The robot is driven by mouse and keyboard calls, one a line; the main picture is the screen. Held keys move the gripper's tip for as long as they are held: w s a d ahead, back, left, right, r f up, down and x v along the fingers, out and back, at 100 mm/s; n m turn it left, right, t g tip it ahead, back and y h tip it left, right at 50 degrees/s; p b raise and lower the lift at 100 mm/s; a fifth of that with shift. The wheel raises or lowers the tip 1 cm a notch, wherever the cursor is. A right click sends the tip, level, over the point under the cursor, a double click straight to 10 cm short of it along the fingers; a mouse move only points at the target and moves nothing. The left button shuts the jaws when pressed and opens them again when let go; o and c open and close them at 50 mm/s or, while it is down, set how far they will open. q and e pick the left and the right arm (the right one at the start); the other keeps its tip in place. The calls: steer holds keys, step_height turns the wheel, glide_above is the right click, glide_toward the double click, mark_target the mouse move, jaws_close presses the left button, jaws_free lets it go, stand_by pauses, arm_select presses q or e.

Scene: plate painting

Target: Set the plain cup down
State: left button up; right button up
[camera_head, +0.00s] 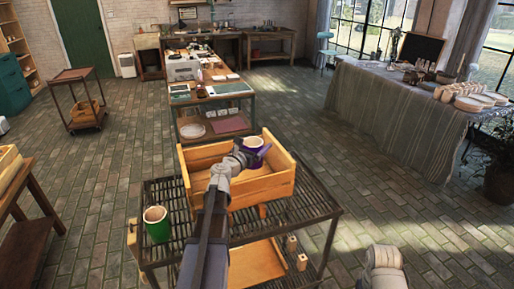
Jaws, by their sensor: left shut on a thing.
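My left gripper (250,154) is shut on a purple cup (254,143) with a pale inside. It holds the cup upright at the open wooden crate (270,186), over the back part as seen from here. The gripper hides part of the cup, and I cannot tell whether its base touches the crate floor. A green cup (157,230) with a pale inside stands on the slatted cart top (185,212), left of the crate. I cannot tell from here which cup is the plain one. My right arm shows at the bottom right; its gripper is out of view.
Small wooden blocks (302,262) and a wooden board lie low on the cart. A workbench (215,104) with papers and tools stands behind the crate. A cloth-covered table (385,105) with crockery is at the right. A wooden trolley (78,92) stands at the left, with open brick floor between.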

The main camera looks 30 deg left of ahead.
arm_select(q)
steer(key=shift+f+b, duration=0.45)
steer(key=shift+b, duration=0.05)
steer(key=shift+s+d, duration=0.15)
steer(key=o, duration=1.3)
steer(key=shift+r+p, duration=0.55)
steer(key=shift+p, duration=0.1)
steer(key=s, duration=0.7)
steer(key=shift+s, duration=0.15)
